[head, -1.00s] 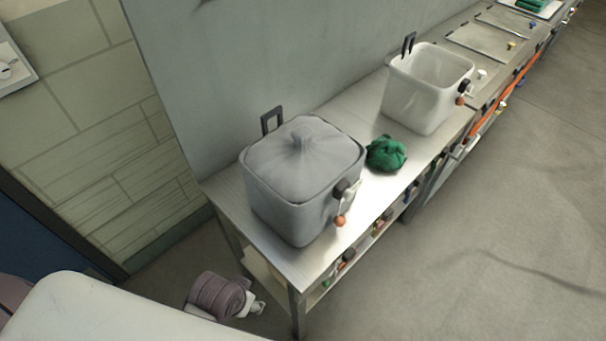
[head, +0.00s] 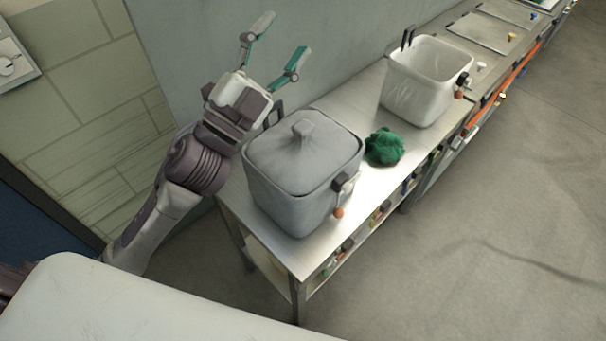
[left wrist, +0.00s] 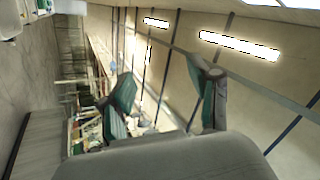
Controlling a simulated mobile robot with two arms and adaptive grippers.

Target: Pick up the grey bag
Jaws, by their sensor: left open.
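The grey bag (head: 303,180) is box-shaped with a lid-like top and a dark handle loop at its back left. It stands upright on the near end of the metal table. My left gripper (head: 279,47) is open and empty, raised above and behind the bag's back left side, apart from it. Its fingers have green pads. In the left wrist view my left gripper (left wrist: 160,100) has spread fingers with nothing between them, and the bag is not seen there. My right gripper is not in view.
A green crumpled cloth-like thing (head: 384,147) lies right beside the grey bag. A white open bag (head: 425,85) stands farther along the metal table (head: 352,108). A grey wall (head: 335,40) rises behind the table. The floor at the right is clear.

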